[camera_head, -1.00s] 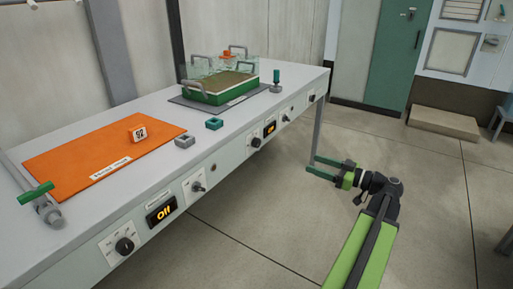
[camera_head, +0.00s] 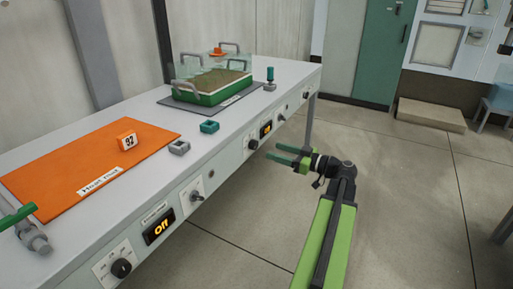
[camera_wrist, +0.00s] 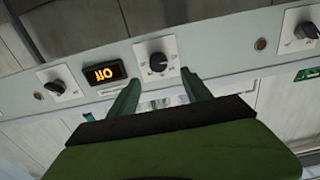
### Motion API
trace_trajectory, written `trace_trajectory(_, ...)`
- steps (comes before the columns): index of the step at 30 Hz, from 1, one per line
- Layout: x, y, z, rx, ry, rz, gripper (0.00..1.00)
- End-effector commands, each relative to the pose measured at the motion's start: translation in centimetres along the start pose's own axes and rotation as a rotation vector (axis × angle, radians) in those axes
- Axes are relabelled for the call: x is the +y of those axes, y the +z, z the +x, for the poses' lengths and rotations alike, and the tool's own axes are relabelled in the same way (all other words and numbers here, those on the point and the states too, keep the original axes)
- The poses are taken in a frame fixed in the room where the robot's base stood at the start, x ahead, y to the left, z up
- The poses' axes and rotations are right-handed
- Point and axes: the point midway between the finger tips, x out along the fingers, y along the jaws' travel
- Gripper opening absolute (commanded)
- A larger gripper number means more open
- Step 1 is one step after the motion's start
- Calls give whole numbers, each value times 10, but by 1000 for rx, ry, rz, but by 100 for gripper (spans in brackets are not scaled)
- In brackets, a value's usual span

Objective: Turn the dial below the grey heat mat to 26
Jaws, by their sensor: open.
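The grey heat mat (camera_head: 205,111) lies on the bench under a green-rimmed tray. Below it on the bench front is a black round dial (camera_head: 253,144) on a pale plate, with a lit display (camera_head: 266,128) beside it. The dial also shows in the wrist view (camera_wrist: 158,62), upside down, with the display (camera_wrist: 104,72) reading Off to its left. My gripper (camera_head: 274,155) is open and empty, in front of the panel at right of the dial in the head view. In the wrist view, the dial appears beyond and between the open fingertips (camera_wrist: 160,85), apart from them.
An orange heat mat (camera_head: 90,165) with a block marked 92 (camera_head: 126,141) has its own dial (camera_head: 121,268) and Off display (camera_head: 160,228) below. Switch knobs (camera_head: 195,195) also stick out from the panel. The floor in front of the bench is clear.

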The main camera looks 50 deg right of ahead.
Motion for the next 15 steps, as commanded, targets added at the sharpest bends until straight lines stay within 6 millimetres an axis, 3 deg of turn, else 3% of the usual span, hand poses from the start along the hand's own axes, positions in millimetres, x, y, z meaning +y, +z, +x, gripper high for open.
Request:
trace_trajectory(7, 3, 0, 56, 0, 3, 0, 57)
trace_trajectory(15, 4, 0, 81, 0, 7, 0, 57)
